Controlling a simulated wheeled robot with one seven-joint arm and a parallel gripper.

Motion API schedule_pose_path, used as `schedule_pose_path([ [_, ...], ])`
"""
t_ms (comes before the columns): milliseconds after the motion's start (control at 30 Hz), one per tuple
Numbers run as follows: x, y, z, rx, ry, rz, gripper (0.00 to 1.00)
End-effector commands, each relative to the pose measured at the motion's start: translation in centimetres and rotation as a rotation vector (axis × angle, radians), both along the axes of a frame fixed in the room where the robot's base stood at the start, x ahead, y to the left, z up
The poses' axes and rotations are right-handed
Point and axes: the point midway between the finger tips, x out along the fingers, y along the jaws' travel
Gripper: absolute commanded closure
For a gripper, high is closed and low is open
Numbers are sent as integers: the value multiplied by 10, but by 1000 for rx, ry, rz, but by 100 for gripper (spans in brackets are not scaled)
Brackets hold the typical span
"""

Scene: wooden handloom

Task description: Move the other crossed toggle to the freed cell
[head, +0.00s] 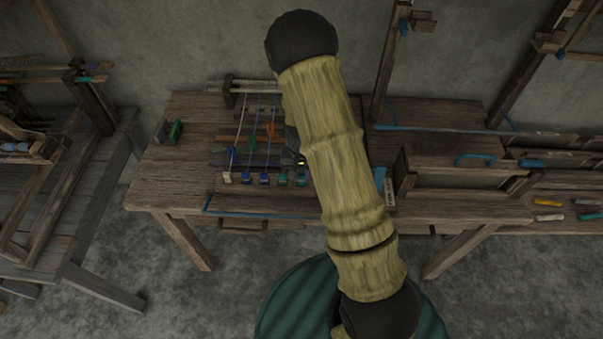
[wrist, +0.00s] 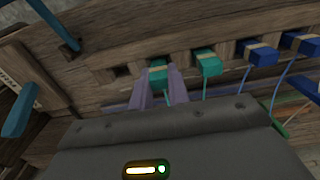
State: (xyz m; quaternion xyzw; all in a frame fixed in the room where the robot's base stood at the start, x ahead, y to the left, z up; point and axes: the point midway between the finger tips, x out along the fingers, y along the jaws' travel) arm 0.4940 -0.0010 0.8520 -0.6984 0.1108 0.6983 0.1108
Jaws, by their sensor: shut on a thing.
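Toggles sit in a row along the front rail of the small loom frame: a white one (head: 227,177), two blue ones (head: 246,178) (head: 264,179) and two green ones (head: 284,181) (head: 301,181). In the wrist view, my gripper (wrist: 160,73) has its two fingers on either side of the end green toggle (wrist: 158,67), which has a tan band. It is shut on that toggle, at the rail. The other green toggle (wrist: 208,61) and the blue toggles (wrist: 260,52) are to its right. An empty dark cell (wrist: 108,75) shows to its left. My arm hides part of the frame.
A wooden workbench (head: 165,190) carries the frame. A green-and-grey block (head: 176,131) stands at its back left. A blue bar (wrist: 18,112) and a pale labelled strip (head: 389,193) are beyond the rail's end. Cords run from the toggles.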

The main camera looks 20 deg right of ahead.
Motion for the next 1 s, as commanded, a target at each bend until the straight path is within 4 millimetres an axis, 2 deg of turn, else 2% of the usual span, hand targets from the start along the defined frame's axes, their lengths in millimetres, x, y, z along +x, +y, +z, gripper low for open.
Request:
schedule_pose_path([
  [333,0,0,-5,0,0,0,100],
  [367,0,0,-5,0,0,0,79],
  [467,0,0,-5,0,0,0,59],
  [500,0,0,-5,0,0,0,57],
  [833,0,0,-2,0,-1,1,57],
  [1000,1,0,14,0,-3,3,57],
])
